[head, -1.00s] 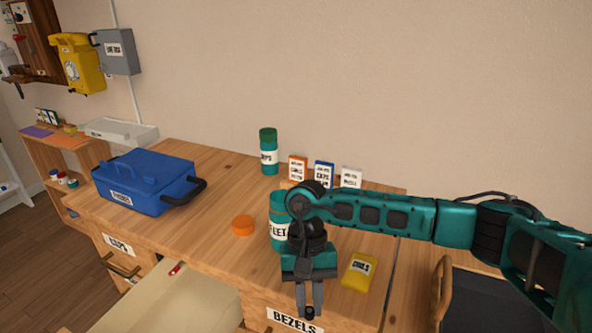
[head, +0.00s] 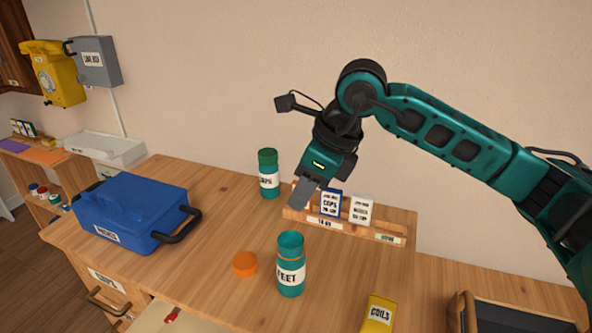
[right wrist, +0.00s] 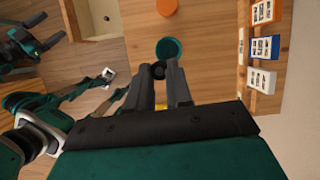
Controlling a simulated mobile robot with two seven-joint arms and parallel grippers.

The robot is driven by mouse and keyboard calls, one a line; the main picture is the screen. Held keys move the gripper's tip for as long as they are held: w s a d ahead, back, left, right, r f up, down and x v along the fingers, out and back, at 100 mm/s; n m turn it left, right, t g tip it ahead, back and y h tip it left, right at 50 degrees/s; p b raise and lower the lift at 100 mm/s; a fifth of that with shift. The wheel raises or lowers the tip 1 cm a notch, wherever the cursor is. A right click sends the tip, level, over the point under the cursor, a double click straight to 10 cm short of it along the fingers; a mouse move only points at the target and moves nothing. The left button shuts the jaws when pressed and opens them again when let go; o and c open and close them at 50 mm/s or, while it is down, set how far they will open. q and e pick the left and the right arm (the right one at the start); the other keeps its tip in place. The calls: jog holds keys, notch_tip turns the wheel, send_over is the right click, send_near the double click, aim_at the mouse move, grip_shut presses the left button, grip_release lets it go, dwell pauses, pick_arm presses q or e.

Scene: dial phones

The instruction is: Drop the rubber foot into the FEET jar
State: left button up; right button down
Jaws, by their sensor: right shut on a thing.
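The FEET jar (head: 290,272) is a teal jar with a white label, standing upright and open on the bench. Its open mouth also shows in the right wrist view (right wrist: 168,46). My right gripper (head: 302,200) is raised above the bench, up and slightly right of the jar in the head view. In the right wrist view it is shut on a small black rubber foot (right wrist: 158,71) at its fingertips, and the foot shows just below the jar's mouth. In the head view I cannot make out the foot. Teal and dark parts of mine at the wrist view's left are unclear.
An orange lid (head: 245,264) lies left of the jar. A green-lidded jar (head: 268,175) and a wooden rack (head: 345,228) with cards stand behind. A yellow COILS packet (head: 379,312) is at front right, a blue case (head: 135,212) at left.

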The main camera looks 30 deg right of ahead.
jog(key=shift+w+d+r+m, duration=0.1)
jog(key=shift+w+r+m, duration=0.1)
jog(key=shift+r+m, duration=0.3)
jog(key=shift+f, duration=0.7)
notch_tip(320, 180, down, 3)
jog(key=shift+f+b, duration=0.2)
jog(key=shift+b, duration=0.55)
jog(key=shift+f+b, duration=0.3)
jog(key=shift+f, duration=0.25)
jog(key=c, duration=0.9)
grip_release()
jog(key=shift+c, duration=0.2)
